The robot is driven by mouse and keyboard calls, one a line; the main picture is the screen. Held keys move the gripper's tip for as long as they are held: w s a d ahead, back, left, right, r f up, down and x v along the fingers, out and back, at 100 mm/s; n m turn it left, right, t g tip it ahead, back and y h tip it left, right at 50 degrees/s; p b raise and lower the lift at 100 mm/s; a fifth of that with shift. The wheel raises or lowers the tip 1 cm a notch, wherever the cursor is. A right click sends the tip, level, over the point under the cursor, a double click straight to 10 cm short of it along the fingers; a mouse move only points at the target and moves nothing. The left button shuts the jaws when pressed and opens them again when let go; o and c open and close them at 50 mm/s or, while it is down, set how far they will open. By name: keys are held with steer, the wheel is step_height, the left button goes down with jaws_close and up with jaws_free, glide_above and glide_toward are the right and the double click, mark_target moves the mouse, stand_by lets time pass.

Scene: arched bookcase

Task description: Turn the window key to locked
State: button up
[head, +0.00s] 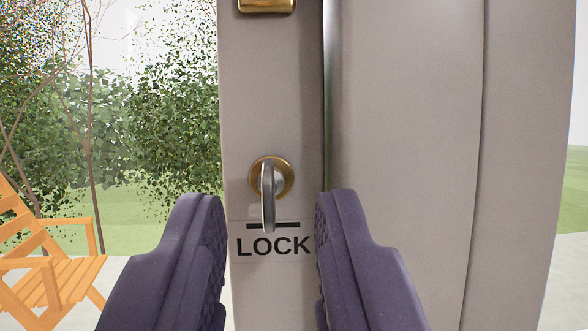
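The window key (268,200) is a grey metal lever on a round brass plate (288,172), set in the pale window frame (270,110). Its lever hangs down, with its lower end at a dark bar mark (290,225) above the word LOCK (272,247). My gripper (271,210) is open. One dark purple finger is to the left of the key and the other to the right, with visible gaps on both sides in the picture. I cannot tell how far the fingertips are from the frame in depth.
A brass fitting (266,4) sits higher on the frame, cut by the top edge. A wide pale panel (405,130) stands to the right. Through the glass on the left are green bushes (170,120) and an orange wooden chair (50,270).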

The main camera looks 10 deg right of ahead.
mark_target(270, 188)
steer(key=shift+x, duration=1.35)
steer(key=shift+c, duration=0.4)
jaws_close()
